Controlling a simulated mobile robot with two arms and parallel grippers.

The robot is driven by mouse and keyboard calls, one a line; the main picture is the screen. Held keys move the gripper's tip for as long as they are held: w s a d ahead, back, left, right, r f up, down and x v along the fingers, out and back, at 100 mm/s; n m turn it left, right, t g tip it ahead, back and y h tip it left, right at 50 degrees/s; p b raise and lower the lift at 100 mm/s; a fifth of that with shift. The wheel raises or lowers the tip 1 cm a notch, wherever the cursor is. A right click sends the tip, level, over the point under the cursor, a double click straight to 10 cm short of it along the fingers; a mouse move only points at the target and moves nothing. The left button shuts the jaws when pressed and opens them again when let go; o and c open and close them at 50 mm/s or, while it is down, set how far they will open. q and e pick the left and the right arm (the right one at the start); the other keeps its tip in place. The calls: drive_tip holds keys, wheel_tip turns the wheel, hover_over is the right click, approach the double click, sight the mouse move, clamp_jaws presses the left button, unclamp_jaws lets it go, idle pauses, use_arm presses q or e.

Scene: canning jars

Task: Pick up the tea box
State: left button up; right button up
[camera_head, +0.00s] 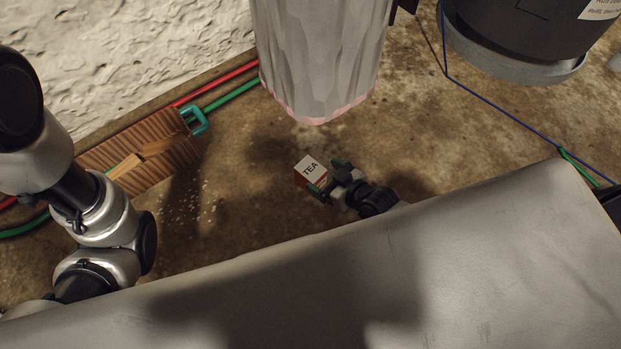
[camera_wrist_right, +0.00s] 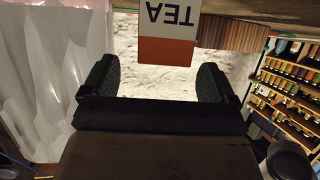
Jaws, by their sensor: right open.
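The tea box (camera_head: 308,169) is small, with a white face lettered TEA and an orange-red lower part, and lies in the middle of the head view. My right gripper (camera_head: 329,176) is open beside it, on its right, with the fingers pointing at the box. In the right wrist view the tea box (camera_wrist_right: 167,48) appears upside down at the top, in line with the gap between the open fingers (camera_wrist_right: 154,80). Clear space shows on both sides of it. I cannot tell whether the fingertips reach past its near face. My left gripper is not in view.
A large grey surface (camera_head: 480,260) fills the near side and hides most of my right arm. A pale hanging sheet-like object (camera_head: 320,60) is just beyond the box. Brown floor between is clear.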

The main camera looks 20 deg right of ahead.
sight(313, 171)
drive_tip(key=b+x, duration=0.3)
drive_tip(key=x, duration=0.1)
drive_tip(key=shift+a+f+b, duration=0.1)
drive_tip(key=shift+a+b, duration=0.1)
drive_tip(key=shift+b, duration=0.2)
drive_tip(key=shift+w+a, duration=0.25)
drive_tip(key=shift+w, duration=0.2)
drive_tip(key=shift+c, duration=0.4)
drive_tip(key=c, duration=0.9)
